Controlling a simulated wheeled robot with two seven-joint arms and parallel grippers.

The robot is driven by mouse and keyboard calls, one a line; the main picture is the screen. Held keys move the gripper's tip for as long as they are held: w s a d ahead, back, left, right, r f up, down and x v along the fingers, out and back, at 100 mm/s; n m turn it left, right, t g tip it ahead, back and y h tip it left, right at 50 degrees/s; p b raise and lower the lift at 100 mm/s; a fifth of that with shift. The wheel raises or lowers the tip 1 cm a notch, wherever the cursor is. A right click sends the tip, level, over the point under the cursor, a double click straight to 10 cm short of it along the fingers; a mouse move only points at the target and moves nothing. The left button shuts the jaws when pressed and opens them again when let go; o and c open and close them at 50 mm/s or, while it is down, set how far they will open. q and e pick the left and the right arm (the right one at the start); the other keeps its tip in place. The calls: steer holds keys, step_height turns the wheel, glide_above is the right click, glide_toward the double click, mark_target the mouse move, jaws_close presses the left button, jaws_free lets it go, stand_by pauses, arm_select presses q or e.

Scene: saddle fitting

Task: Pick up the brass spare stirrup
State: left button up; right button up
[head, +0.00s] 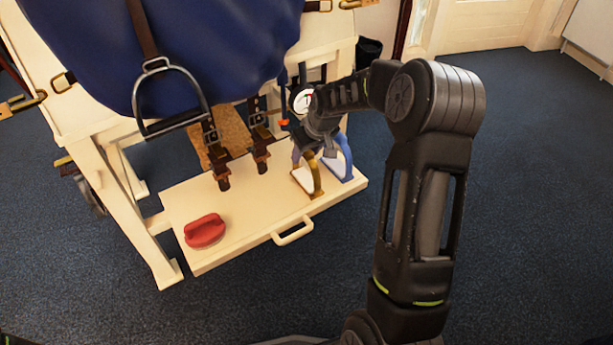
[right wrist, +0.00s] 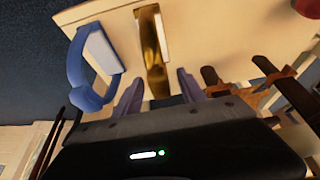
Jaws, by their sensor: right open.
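The brass spare stirrup (head: 316,178) stands on the cream shelf at the foot of the stand, near its right end. In the right wrist view the brass stirrup (right wrist: 152,48) lies straight ahead, in line with the gap between my fingers. My right gripper (head: 312,152) is open, just above and behind the brass stirrup in the head view. Its two fingers (right wrist: 159,84) show apart in the wrist view, with the near end of the stirrup between or just past them; contact cannot be told. My left gripper is out of view.
A blue stirrup (head: 343,160) with a white tread stands close right of the brass one. A red oval object (head: 205,230) lies on the shelf (head: 250,218). Dark straps with buckles (head: 218,160) hang left of the gripper. A steel stirrup (head: 168,98) hangs over the blue cloth (head: 220,50).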

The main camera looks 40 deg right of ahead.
stand_by(0.5)
jaws_close()
stand_by(0.3)
steer(key=shift+r, duration=0.1)
stand_by(0.9)
